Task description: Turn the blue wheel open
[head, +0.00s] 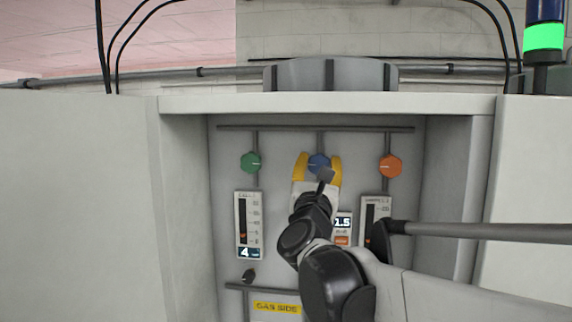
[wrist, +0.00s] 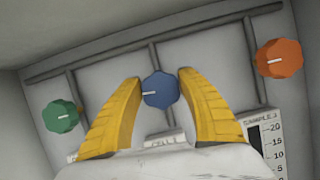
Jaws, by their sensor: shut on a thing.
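The blue wheel (head: 319,163) is an eight-sided knob at the top middle of the recessed panel. In the wrist view the blue wheel (wrist: 160,90) sits between the two yellow fingers of my gripper (wrist: 158,92), and its white pointer line points left. My gripper (head: 319,168) is shut on the wheel, one fingertip at each side of it. In the head view, my wrist hides the lower part of the wheel and the panel just below it.
A green knob (head: 251,162) is left of the wheel and an orange knob (head: 391,166) is right. Gauges (head: 247,222) and a small display (head: 342,222) sit below. A dark knob (head: 249,276) is at lower left. Cabinet walls (head: 185,200) enclose the recess.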

